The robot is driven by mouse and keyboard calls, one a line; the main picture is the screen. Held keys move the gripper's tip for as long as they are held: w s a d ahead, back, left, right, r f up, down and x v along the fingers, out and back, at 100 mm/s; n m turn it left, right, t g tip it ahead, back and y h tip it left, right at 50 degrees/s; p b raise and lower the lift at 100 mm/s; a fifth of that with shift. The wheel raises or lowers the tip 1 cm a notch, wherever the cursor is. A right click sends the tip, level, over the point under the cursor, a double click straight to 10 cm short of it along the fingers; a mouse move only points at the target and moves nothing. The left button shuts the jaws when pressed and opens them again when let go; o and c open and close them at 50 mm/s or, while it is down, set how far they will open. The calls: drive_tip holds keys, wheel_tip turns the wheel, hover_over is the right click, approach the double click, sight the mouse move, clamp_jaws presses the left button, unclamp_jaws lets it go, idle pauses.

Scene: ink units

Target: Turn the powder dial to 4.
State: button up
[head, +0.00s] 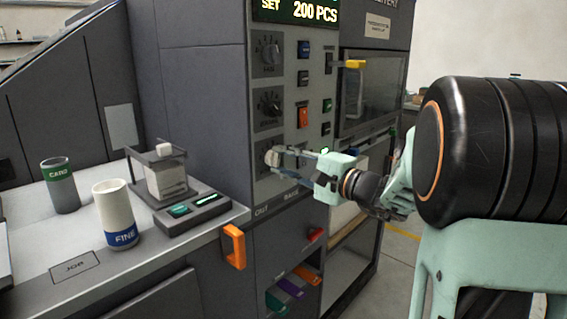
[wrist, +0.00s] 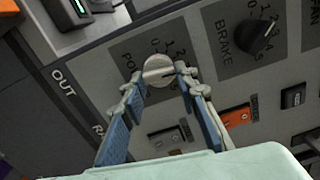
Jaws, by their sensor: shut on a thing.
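The powder dial (wrist: 159,72) is a pale round knob on a dark plate, lowest of the dials on the grey panel. In the wrist view its plate shows the letters "PO" and small numbers around the knob, some of them hidden. It also shows in the head view (head: 271,158). My gripper (wrist: 157,80) is shut on the knob, with one fingertip on each side of it. In the head view my gripper (head: 281,159) reaches the panel from the right. I cannot tell which number the dial points to.
The black brake dial (wrist: 258,38) is beside the powder dial, with an orange switch (wrist: 237,117) near it. In the head view another dial (head: 270,57) is higher up, under a display reading "200 PCS". A bench (head: 100,275) with cups stands left; an orange handle (head: 234,246) juts out below.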

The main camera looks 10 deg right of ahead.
drive_tip(key=shift+f+m+p, duration=0.15)
drive_tip(key=shift+m+p, duration=0.9)
drive_tip(key=shift+m, duration=2.65)
drive_tip(key=o, duration=1.1)
drive_tip(key=shift+o, duration=0.2)
drive_tip(key=v, duration=1.2)
